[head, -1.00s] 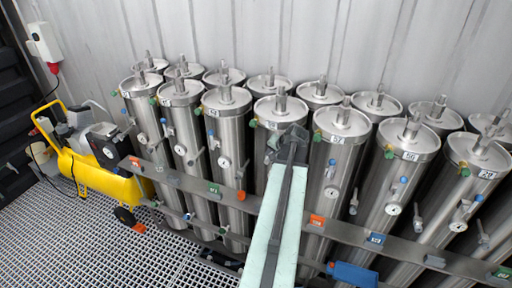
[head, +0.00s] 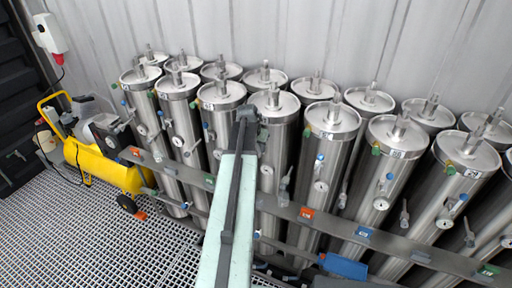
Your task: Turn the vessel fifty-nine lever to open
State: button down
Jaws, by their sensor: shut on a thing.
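Upright steel vessels stand in two rows, with small number plates too blurred to read surely. My gripper (head: 246,113) is at the upper left side of one front-row vessel (head: 272,104), near its top rim. It is shut on the small lever there, which the gripper hides. My arm covers part of the neighbouring vessel to the left (head: 221,95). Other front vessels show similar small valve levers with green or blue handles, such as a green one (head: 306,131) on the vessel to the right (head: 331,118).
A grey rail (head: 350,232) with coloured tags crosses the front of the vessels. A yellow compressor (head: 108,168) stands at the left on grating (head: 80,230). A corrugated wall (head: 330,45) closes off the back. Grating at lower left is clear.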

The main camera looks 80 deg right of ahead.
jog(key=shift+w+d+r, duration=0.1)
jog(key=shift+d+r, duration=0.05)
jog(key=shift+d, duration=0.05)
jog(key=c, duration=1.4)
grip_release()
jog(key=shift+c, duration=0.2)
jog(key=p+v, duration=0.7)
jog(key=shift+a+r, duration=0.25)
jog(key=shift+r, duration=0.1)
